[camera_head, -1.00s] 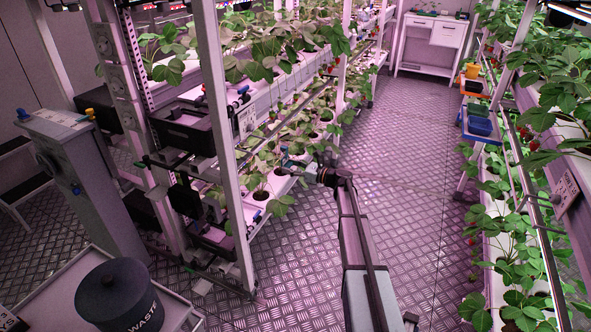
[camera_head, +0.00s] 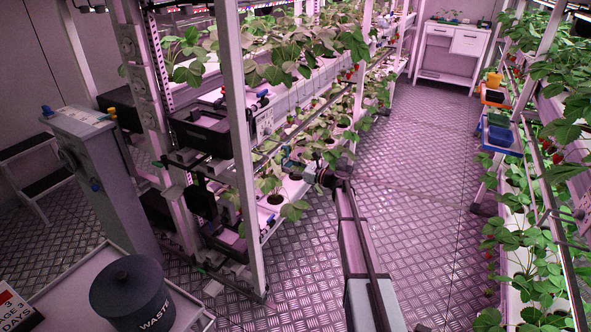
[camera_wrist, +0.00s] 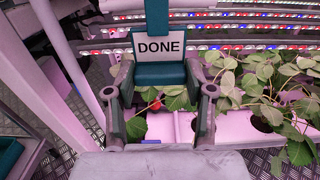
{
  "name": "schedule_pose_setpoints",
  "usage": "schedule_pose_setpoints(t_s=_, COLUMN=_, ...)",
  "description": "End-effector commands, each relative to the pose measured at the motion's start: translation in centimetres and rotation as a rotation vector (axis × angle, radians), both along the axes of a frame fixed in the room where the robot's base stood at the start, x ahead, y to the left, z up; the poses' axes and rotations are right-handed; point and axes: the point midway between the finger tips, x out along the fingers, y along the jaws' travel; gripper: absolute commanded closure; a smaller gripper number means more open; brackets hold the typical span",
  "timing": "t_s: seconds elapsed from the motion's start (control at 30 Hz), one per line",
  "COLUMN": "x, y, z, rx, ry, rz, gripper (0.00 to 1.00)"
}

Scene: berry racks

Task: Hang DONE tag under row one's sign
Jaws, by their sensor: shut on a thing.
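The DONE tag (camera_wrist: 160,46), white with black capitals on a teal holder (camera_wrist: 160,75), stands upright in the wrist view. My gripper (camera_wrist: 161,88) is shut on it, with one finger at each side. In the head view my gripper (camera_head: 312,171) is at the left rack's aisle side, among leaves; the tag is too small to make out there. Another sign (camera_head: 582,208) is on the right rack. Neither can be read.
A rack post (camera_head: 243,150) stands left of my gripper and also shows in the wrist view (camera_wrist: 68,75). Strawberry leaves (camera_wrist: 265,85) crowd the right of the wrist view. The aisle floor (camera_head: 415,190) is clear. A black waste bin (camera_head: 132,292) stands at front left.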

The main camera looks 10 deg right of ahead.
Motion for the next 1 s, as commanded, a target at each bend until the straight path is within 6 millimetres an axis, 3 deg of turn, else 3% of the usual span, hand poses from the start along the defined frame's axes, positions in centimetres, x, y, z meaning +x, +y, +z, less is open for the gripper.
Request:
schedule_pose_setpoints(t_s=0.57, x=2.8, y=3.1, z=0.0, rx=0.001, ry=-0.001, rz=0.001, gripper=0.77)
schedule_pose_setpoints(t_s=1.0, x=2.6, y=3.0, z=-1.5, rx=0.000, ry=0.000, rz=0.000, gripper=0.77)
